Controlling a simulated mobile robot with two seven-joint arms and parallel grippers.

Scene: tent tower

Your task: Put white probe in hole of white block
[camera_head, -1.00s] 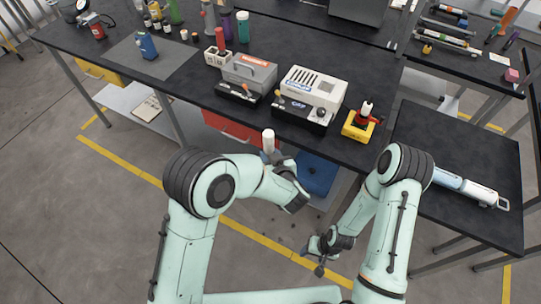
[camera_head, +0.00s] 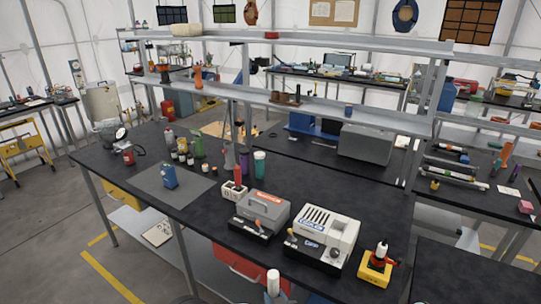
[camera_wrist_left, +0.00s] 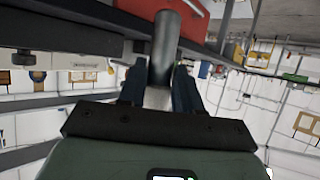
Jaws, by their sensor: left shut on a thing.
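The white probe (camera_head: 273,281) stands roughly upright at the bottom edge of the head view, in front of the bench. My left gripper (camera_head: 272,297) is shut on its lower part; little of the gripper shows. In the left wrist view the probe (camera_wrist_left: 165,50) looks dark grey in shadow, between the two fingers (camera_wrist_left: 158,95). The white block (camera_head: 232,193) sits on the black bench, beyond and to the left of the probe and clear of it. A red piece (camera_head: 238,174) stands upright in the block. Its free holes are too small to make out. My right gripper is out of view.
A grey case (camera_head: 262,210) and a white device (camera_head: 325,236) stand right of the block, near the bench front. A yellow holder (camera_head: 375,268) is farther right. Purple and green bottles (camera_head: 259,162) stand behind the block. A shelf (camera_head: 300,105) spans the bench's back.

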